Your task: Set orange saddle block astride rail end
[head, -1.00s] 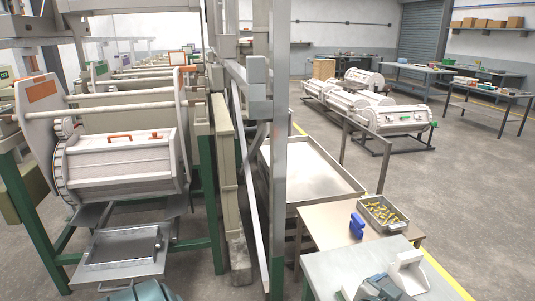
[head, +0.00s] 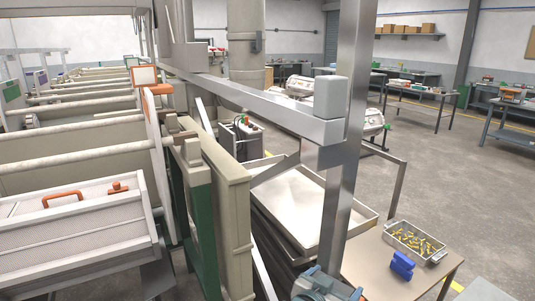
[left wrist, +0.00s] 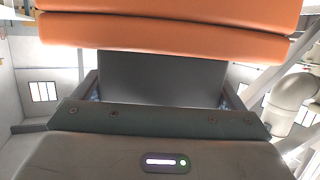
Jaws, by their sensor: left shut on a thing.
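The orange saddle block (left wrist: 165,32) fills the top of the left wrist view, a wide rounded piece with a seam across it. A long steel rail (head: 250,95) slopes from the back left to an upright post. A grey block (head: 331,98) stands at its near end. The gripper is low in front of the post, apart from the rail. My right gripper is not in view.
A steel post (head: 347,190) stands close ahead. A table (head: 375,285) at the lower right holds a blue block (head: 402,265) and a tray (head: 386,233) of brass parts. Open floor lies to the right.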

